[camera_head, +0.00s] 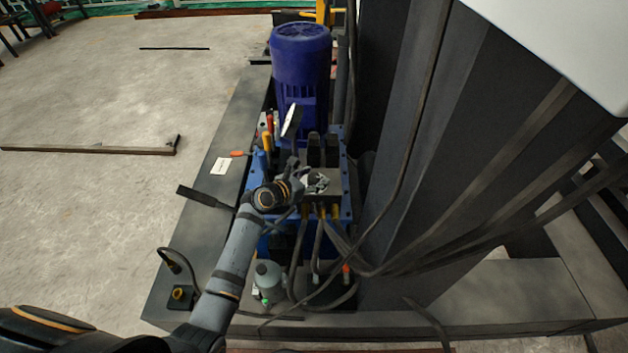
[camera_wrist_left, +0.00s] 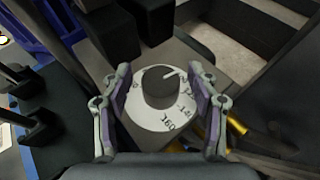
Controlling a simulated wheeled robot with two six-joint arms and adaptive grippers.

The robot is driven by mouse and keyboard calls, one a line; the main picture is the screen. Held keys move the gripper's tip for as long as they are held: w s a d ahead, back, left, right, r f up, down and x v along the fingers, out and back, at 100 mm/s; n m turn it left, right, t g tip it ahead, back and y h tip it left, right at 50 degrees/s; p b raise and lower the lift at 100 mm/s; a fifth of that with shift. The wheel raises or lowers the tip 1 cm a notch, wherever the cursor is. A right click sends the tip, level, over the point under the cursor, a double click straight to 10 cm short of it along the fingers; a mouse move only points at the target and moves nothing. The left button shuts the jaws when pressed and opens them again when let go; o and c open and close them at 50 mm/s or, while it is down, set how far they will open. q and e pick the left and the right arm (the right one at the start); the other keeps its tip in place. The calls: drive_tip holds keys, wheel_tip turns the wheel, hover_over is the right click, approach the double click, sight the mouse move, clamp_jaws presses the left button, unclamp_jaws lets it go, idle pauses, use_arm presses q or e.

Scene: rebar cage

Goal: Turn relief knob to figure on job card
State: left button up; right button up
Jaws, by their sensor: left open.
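The relief knob (camera_wrist_left: 160,86) is a dark round knob on a pale dial plate (camera_wrist_left: 150,117) with printed figures, in the middle of the left wrist view. A white pointer line on the knob aims to the upper right. My left gripper (camera_wrist_left: 161,88) is open, with one finger on each side of the knob; I cannot tell whether they touch it. In the head view my left gripper (camera_head: 318,183) is over the valve block and mostly hides the knob. The job card is probably the small white card (camera_head: 219,166) on the grey base; its writing is too small to read. My right gripper is not in view.
A blue motor (camera_head: 300,57) stands behind the valve block. Hoses (camera_head: 320,245) run from the block's front. A bottle (camera_head: 267,276) stands nearer. A large dark column (camera_head: 425,130) rises close on the right. Open concrete floor (camera_head: 90,220) lies to the left.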

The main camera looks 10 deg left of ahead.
use_arm(q)
drive_tip(key=shift+w, duration=0.1)
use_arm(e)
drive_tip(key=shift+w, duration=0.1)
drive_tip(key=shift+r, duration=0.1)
use_arm(q)
drive_tip(key=c, duration=1.2)
drive_tip(key=shift+f+m+g+h, duration=0.1)
drive_tip(key=shift+m+g+h, duration=0.6)
drive_tip(key=shift+m+h, duration=0.4)
drive_tip(key=shift+m+g+h, duration=0.4)
drive_tip(key=shift+m+h, duration=0.1)
drive_tip(key=shift+m+g+h, duration=0.5)
drive_tip(key=shift+m+h, duration=0.1)
drive_tip(key=shift+m, duration=0.1)
drive_tip(key=shift+d, duration=0.1)
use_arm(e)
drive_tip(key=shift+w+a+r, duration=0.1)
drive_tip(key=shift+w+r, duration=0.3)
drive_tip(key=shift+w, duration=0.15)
